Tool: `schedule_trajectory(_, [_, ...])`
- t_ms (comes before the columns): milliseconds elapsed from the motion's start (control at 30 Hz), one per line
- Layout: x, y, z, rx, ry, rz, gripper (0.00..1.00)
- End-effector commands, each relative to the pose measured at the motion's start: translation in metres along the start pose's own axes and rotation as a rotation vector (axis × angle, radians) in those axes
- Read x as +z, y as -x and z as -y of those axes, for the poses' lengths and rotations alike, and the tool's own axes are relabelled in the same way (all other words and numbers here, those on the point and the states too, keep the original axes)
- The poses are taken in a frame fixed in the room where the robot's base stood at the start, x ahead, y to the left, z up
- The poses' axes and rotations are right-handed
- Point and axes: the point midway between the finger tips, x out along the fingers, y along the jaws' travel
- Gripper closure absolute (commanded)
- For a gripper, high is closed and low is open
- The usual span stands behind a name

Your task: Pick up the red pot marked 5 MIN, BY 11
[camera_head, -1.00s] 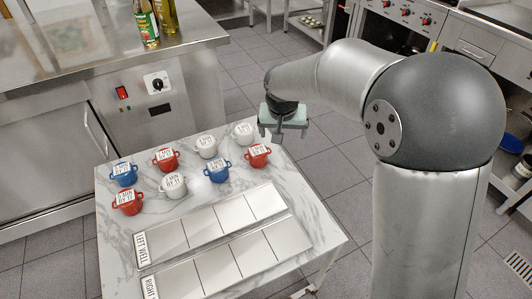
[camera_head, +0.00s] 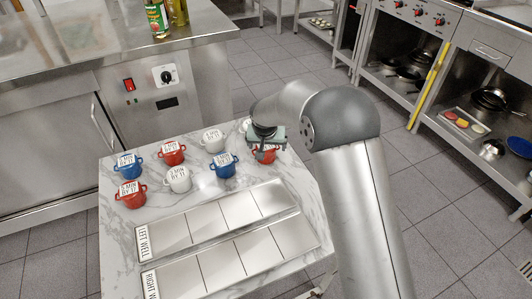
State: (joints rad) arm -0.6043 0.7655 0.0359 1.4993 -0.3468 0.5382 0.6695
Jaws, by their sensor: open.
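Three red pots with white labels stand on the marble table (camera_head: 310,225): one at the back left (camera_head: 172,155), one at the front left (camera_head: 131,200), and one at the right (camera_head: 268,158). The label digits are too small to read surely, so I cannot tell which is marked 5 MIN. My gripper (camera_head: 267,153) is open and empty, pointing down over the right red pot. It hides much of that pot and its label; I cannot tell whether the fingers touch it.
Two blue pots (camera_head: 127,170) (camera_head: 225,169) and white pots (camera_head: 178,182) (camera_head: 213,144) stand close by; another white pot (camera_head: 244,126) is partly hidden behind my gripper. Empty metal trays, left well (camera_head: 215,217) and right well (camera_head: 235,258), lie in front. A steel counter (camera_head: 110,45) stands behind.

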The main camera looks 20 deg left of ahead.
Motion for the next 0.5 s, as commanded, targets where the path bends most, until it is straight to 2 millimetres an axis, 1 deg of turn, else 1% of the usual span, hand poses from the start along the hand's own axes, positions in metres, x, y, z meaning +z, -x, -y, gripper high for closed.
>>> schedule_trajectory(300, [0.000,-0.044,0.004,0.001,0.000,0.002,0.10])
schedule_trajectory(400, [-0.001,-0.050,0.004,0.000,-0.001,0.001,0.10])
schedule_trajectory(500, [-0.001,-0.052,0.004,0.000,-0.001,0.001,0.10])
